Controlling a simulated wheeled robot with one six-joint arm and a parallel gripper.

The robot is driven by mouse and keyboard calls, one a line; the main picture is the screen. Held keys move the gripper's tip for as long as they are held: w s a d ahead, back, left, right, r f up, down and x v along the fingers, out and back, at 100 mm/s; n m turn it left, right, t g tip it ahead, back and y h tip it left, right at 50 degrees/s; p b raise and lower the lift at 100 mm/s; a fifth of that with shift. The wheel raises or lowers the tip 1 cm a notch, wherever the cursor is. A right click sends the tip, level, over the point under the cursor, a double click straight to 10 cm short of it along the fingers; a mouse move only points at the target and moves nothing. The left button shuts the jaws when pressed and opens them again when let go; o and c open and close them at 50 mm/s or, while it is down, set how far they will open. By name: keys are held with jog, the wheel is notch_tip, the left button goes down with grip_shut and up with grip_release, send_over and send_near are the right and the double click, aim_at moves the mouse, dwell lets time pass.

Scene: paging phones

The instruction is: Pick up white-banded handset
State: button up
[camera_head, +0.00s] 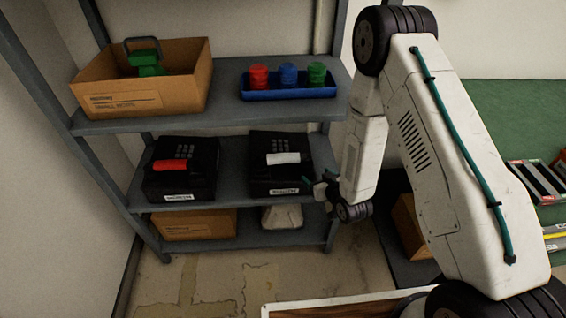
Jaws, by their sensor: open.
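Two black desk phones stand on the middle shelf of a metal rack. The right phone (277,179) has a handset with a white band (283,158) lying across its body. The left phone (172,182) has a handset with a red band (171,165). My gripper (313,188) is open and empty at the shelf's right front, just right of the right phone and a little below the white band. Whether it touches the phone I cannot tell. My arm comes in from the right and covers the rack's right post.
The upper shelf (200,124) holds a cardboard box (140,101) and a blue tray (289,94) with red, blue and green items. A carton (199,225) and a pale object (282,217) sit on the bottom shelf. A green surface (510,115) lies at right.

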aim_at(309, 168)
jog(key=x, duration=0.7)
jog(key=shift+w+a+r, duration=0.1)
jog(key=shift+w+r, duration=0.05)
jog(key=shift+w, duration=0.15)
jog(key=shift+c, duration=0.3)
jog(key=c, duration=1.2)
jog(key=shift+o, duration=0.2)
jog(key=shift+r, duration=0.1)
